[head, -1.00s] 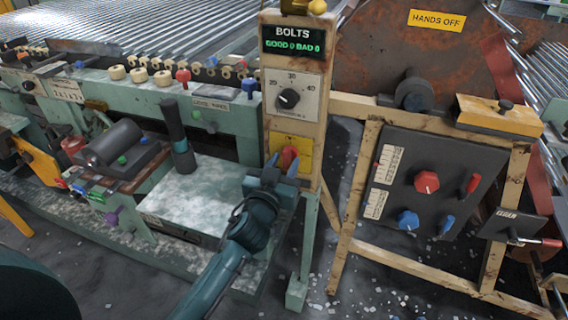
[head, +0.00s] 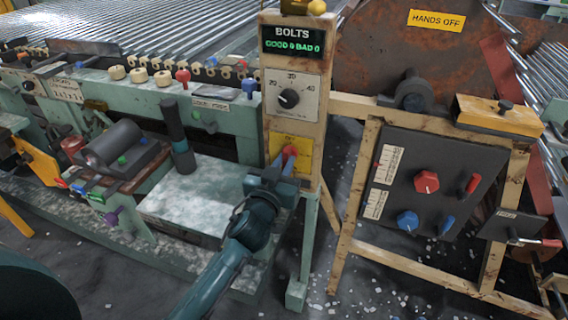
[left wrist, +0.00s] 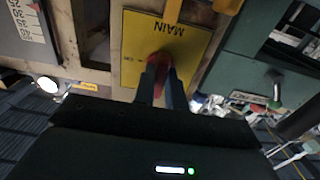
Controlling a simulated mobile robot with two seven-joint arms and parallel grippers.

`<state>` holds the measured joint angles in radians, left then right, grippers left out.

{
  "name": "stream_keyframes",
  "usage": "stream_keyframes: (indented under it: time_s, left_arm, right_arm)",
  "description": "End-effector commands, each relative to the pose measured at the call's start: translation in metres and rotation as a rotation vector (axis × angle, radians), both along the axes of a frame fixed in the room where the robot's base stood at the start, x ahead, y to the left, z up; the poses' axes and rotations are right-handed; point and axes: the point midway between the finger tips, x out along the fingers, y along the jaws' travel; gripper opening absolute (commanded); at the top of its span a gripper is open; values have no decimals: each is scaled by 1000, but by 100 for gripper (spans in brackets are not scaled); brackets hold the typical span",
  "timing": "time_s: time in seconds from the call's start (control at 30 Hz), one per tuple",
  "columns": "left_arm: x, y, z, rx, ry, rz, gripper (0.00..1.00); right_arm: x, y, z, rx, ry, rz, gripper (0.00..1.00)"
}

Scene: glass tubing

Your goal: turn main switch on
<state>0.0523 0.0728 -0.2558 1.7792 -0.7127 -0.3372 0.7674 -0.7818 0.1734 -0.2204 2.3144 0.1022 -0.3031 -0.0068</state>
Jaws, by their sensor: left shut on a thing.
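The main switch is a red knob (head: 290,151) on a yellow plate (head: 304,146), low on the cream post under the dial. My left gripper (head: 284,162) reaches it from below and is shut on the red knob. In the left wrist view, the yellow plate (left wrist: 188,40) reads "MAIN" upside down. There the red knob (left wrist: 161,58) shows between the two dark fingers (left wrist: 160,78), which cover part of it. My right gripper is not in view.
The post carries a dial (head: 289,98) and a "BOLTS" counter display (head: 291,40). At right is a dark panel (head: 450,160) with red and blue knobs. At left is a green bench with a bare metal plate (head: 195,205), a dark upright cylinder (head: 174,125) and several small knobs.

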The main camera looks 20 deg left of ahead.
Motion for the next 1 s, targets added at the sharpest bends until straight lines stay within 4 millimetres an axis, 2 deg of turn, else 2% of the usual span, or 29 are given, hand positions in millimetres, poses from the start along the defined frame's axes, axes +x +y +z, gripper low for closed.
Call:
stream_keyframes:
  time_s: [0.37,0.53,1.0]
  left_arm:
    - [0,0,1,138,-4,0,0]
    - [0,0,2,278,-9,0,0]
    - [0,0,2,726,-26,0,0]
  right_arm:
    - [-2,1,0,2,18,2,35]
    - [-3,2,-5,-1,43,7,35]
    - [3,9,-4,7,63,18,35]
